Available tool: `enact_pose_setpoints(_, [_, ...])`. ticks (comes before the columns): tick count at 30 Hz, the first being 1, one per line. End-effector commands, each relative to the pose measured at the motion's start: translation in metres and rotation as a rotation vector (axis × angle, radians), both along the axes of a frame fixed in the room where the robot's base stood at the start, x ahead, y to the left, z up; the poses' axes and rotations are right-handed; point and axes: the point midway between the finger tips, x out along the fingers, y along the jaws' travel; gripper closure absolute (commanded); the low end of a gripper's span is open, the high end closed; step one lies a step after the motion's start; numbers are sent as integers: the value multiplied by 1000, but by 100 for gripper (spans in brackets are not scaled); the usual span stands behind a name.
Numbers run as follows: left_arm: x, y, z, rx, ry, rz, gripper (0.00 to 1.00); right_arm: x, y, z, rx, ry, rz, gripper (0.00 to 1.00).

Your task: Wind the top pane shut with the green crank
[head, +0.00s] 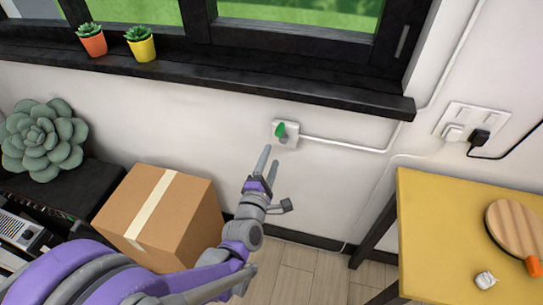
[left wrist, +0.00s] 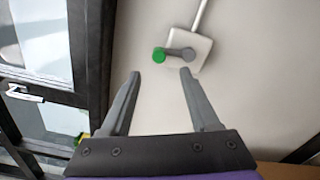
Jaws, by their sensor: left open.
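The green crank (head: 281,129) sits on a small white wall plate (head: 291,140) below the window sill. In the left wrist view the crank has a round green knob (left wrist: 159,55) at the left end of a grey arm (left wrist: 180,53) on the white plate (left wrist: 193,45). My left gripper (head: 268,163) is just below the crank in the head view, apart from it. Its two fingers (left wrist: 160,82) are spread and empty, with the knob and arm beyond their tips. The window (head: 310,15) shows only its lower part; the top pane is out of view. My right gripper is not in view.
The dark sill (head: 260,85) holds an orange pot (head: 93,44) and a yellow pot (head: 142,50). A cardboard box (head: 185,225) stands below, left of my arm. A yellow table (head: 440,235) is at right. A white conduit (head: 345,146) runs right from the plate.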

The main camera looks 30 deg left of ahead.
Motion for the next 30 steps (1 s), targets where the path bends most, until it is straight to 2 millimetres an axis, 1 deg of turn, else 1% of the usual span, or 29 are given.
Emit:
enact_pose_setpoints(2, [0, 0, 0, 0, 0, 0, 38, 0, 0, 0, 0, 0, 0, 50])
enact_pose_setpoints(3, [0, 0, 0, 0, 0, 0, 40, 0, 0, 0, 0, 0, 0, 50])
enact_pose_setpoints(8, [2, 1, 5, 38, -9, 15, 69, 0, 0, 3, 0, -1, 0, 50])
enact_pose_setpoints(9, [3, 2, 7, 68, -14, 28, 76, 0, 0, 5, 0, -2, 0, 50])
enact_pose_setpoints(13, [7, 10, 16, 203, -17, 105, 99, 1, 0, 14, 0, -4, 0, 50])
enact_pose_setpoints(16, [7, 18, 19, 317, 9, 186, 100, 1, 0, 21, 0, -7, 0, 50])
enact_pose_setpoints(21, [4, 31, 13, 464, 96, 297, 100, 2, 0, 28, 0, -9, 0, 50])
enact_pose_setpoints(26, [2, 37, 7, 528, 152, 343, 100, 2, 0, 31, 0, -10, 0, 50])
enact_pose_setpoints(30, [10, 43, 7, 538, 161, 349, 100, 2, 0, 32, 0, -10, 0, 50])
